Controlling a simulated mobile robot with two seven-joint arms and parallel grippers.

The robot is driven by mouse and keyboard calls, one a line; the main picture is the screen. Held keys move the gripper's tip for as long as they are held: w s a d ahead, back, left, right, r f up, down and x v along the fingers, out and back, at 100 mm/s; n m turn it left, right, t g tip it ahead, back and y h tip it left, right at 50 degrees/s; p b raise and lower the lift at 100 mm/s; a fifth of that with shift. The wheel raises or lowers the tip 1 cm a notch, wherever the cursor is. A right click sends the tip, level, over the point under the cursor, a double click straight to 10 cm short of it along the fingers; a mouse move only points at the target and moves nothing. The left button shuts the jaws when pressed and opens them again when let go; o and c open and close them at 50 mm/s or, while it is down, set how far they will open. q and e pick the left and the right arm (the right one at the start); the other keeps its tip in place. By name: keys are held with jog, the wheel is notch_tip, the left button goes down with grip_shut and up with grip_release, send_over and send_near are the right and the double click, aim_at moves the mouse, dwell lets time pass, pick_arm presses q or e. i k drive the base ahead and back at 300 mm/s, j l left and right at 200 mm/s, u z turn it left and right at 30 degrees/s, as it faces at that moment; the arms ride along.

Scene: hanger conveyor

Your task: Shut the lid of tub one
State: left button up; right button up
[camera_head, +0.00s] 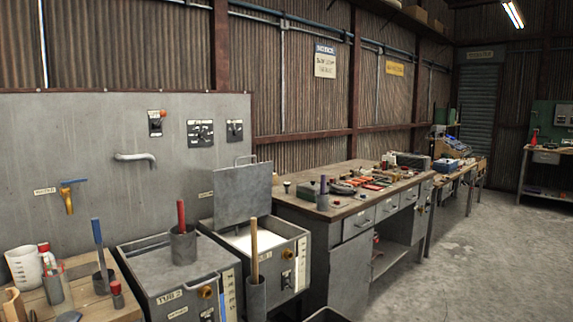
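An open metal tub (301,262) stands against the grey panel, left of the long workbench. Its grey lid (243,193) stands raised at the back, with a thin handle along its top edge. White contents (252,240) show inside the tub. Its name label is not readable, partly behind a wooden-handled tool. To its left is a second tub (190,300), labelled "TUB 2", with its lid shut. A grey cup with a red-handled tool (182,243) stands on or just behind that lid. Neither of my grippers is in view.
A grey cup (256,298) with a wooden handle (254,245) stands in front of the open tub. A white jug (24,268) and tool cups sit on a wooden table at left. A cluttered workbench (335,207) stands right; open floor (460,270) lies beyond.

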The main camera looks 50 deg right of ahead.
aim_at(242, 192)
jog(key=z, duration=1.3)
jog(key=u, duration=0.3)
jog(key=i+l+u, duration=0.2)
jog(key=l+u, duration=0.25)
jog(key=i+l+u, duration=0.2)
jog(key=l+u, duration=0.25)
jog(key=i+l+u, duration=0.15)
jog(key=l, duration=0.3)
jog(key=l+u, duration=0.15)
jog(key=l, duration=0.35)
